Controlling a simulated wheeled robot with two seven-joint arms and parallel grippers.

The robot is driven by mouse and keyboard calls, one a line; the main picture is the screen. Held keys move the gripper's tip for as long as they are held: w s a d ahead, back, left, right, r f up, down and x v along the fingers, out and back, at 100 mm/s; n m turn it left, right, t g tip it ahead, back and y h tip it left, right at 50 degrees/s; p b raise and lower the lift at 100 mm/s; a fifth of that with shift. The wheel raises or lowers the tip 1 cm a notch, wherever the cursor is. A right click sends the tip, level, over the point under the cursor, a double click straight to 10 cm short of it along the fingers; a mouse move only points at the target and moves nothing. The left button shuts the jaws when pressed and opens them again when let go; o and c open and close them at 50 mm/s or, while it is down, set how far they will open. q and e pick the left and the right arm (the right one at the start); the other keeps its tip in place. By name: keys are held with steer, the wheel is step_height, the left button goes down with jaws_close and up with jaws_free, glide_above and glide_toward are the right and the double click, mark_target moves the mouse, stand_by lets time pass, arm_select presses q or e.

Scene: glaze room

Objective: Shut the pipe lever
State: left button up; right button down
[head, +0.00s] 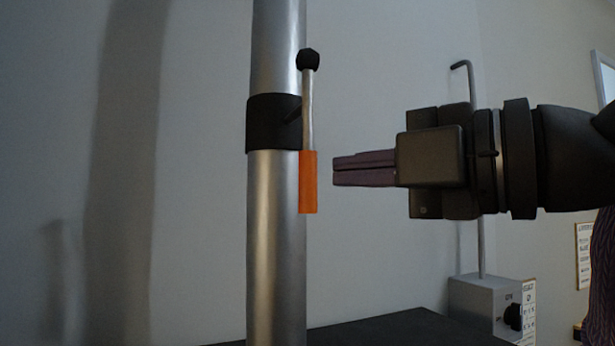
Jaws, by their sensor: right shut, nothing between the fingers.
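The pipe lever (308,115) is on a vertical metal pipe (276,240), mounted at a black collar (268,123). It is a thin metal rod with a black ball at its upper end and an orange sleeve (308,182) at its lower end. The lever stands upright, along the pipe's right side. My right gripper (334,171) comes in from the right, with its fingers shut and empty. Its fingertips point left at the orange sleeve, and a small gap shows between them in the picture. How they compare in depth is hard to tell. My left gripper is out of view.
A grey box with a black knob (513,317) and a bent metal rod (472,85) stands at the lower right, behind my right arm. A dark surface (395,330) lies at the bottom. The wall left of the pipe is bare apart from shadows.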

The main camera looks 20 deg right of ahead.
mark_target(308, 180)
steer(key=p+x, duration=0.4)
steer(key=x, duration=0.6)
steer(key=d, duration=0.2)
steer(key=w+d+p, duration=0.1)
steer(key=d, duration=0.1)
steer(key=shift+a, duration=0.1)
steer(key=shift+d+p, duration=0.3)
steer(key=shift+d, duration=0.15)
